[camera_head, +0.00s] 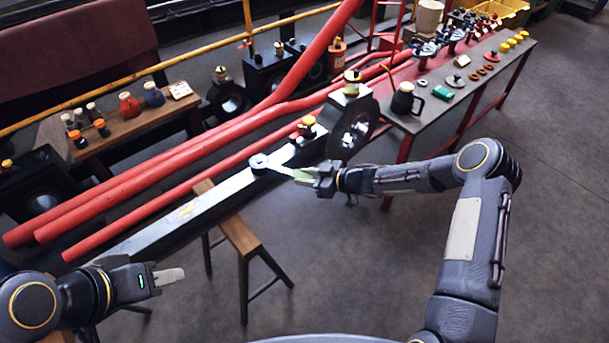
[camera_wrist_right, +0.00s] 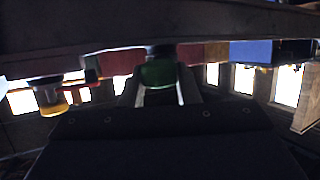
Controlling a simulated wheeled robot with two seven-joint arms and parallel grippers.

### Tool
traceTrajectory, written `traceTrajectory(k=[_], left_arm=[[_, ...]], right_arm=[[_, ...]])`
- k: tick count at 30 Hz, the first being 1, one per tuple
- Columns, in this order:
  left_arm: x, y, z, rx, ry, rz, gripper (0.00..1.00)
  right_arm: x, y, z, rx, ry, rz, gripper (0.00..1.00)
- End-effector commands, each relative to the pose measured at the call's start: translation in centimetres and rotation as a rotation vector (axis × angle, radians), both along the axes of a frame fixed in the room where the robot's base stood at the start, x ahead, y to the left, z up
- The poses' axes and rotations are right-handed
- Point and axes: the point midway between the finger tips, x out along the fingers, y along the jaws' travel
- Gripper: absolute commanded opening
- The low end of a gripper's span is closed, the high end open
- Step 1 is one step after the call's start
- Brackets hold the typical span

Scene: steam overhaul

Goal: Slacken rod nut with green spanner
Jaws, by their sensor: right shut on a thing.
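The connecting rod (camera_head: 205,207) is a long grey steel bar running diagonally up to the right in the head view. The rod nut (camera_head: 259,161) is a dark round shape on its top. My right gripper (camera_head: 312,177) is shut on the green spanner (camera_head: 297,174), whose pale shank reaches left to the nut. The spanner's head appears at the nut, but I cannot tell how it is seated. In the right wrist view the green handle (camera_wrist_right: 159,72) sits between the fingers. My left gripper (camera_head: 168,277) is at the lower left, away from the rod; its finger gap is unclear.
Red rods (camera_head: 150,190) run behind the grey rod. A wooden trestle (camera_head: 240,236) stands below it. A bench (camera_head: 440,110) with a dark jug (camera_head: 403,101) and small parts is at the right. A wooden table (camera_head: 135,130) with bottles is at the left. Floor in front is clear.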

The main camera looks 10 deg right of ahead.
Motion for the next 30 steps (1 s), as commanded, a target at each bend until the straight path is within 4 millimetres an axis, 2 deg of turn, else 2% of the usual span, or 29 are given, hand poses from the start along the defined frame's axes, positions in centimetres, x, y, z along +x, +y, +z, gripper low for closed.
traceTrajectory(k=[1,10,19,30], left_arm=[[0.0,0.0,0.1,0.0,0.0,0.0,0.36],[0.0,0.0,0.0,0.0,0.0,0.0,0.36],[0.0,0.0,-1.1,0.0,0.0,0.0,0.36],[0.0,0.0,-1.2,0.0,0.0,0.0,0.36]], right_arm=[[0.3,0.1,0.6,0.007,-0.01,0.005,0.0],[0.5,0.1,0.5,0.007,-0.01,0.012,0.0],[2.1,-0.7,0.3,0.006,-0.012,0.123,0.0],[2.2,-0.8,0.4,0.007,-0.007,0.137,0.0]])
